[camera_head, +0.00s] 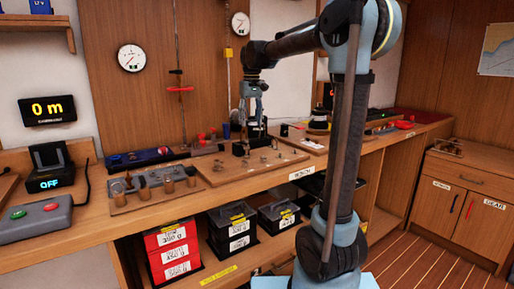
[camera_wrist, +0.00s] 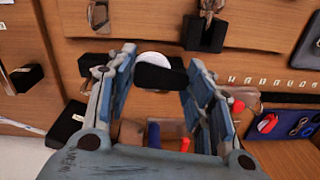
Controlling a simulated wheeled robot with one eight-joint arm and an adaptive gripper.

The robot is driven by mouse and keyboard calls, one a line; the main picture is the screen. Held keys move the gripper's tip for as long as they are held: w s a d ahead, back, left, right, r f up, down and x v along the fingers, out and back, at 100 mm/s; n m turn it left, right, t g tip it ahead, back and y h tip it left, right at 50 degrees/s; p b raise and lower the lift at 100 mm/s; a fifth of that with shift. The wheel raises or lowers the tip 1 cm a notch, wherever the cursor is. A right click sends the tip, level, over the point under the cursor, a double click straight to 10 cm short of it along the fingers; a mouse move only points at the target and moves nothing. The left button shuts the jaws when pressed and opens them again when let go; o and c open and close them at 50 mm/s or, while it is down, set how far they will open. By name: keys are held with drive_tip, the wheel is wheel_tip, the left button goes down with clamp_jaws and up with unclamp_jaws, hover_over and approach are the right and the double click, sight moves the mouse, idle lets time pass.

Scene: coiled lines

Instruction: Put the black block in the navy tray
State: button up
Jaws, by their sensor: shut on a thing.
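In the wrist view, my gripper (camera_wrist: 160,75) is shut on a black block (camera_wrist: 160,77), which shows between the fingertips. In the head view, my gripper (camera_head: 254,98) hangs fingers down over the back of the bench, above a wooden board. A dark shape (camera_head: 255,129) shows just beneath it, too small to make out clearly.
The wooden board (camera_head: 235,174) carries small metal fittings. Left of it, another board (camera_head: 120,206) holds several brown cylinders. A long dark blue unit (camera_head: 140,158) lies behind, near the wall. Red and black boxes (camera_head: 172,250) sit below.

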drive_tip(key=shift+w, duration=0.45)
drive_tip(key=shift+a, duration=0.1)
drive_tip(key=shift+a, duration=0.3)
drive_tip(key=s+a+f+n, duration=0.2)
drive_tip(key=s+a, duration=0.3)
drive_tip(key=a, duration=0.7)
wheel_tip(320, 180, down, 10)
drive_tip(key=shift+a, duration=0.1)
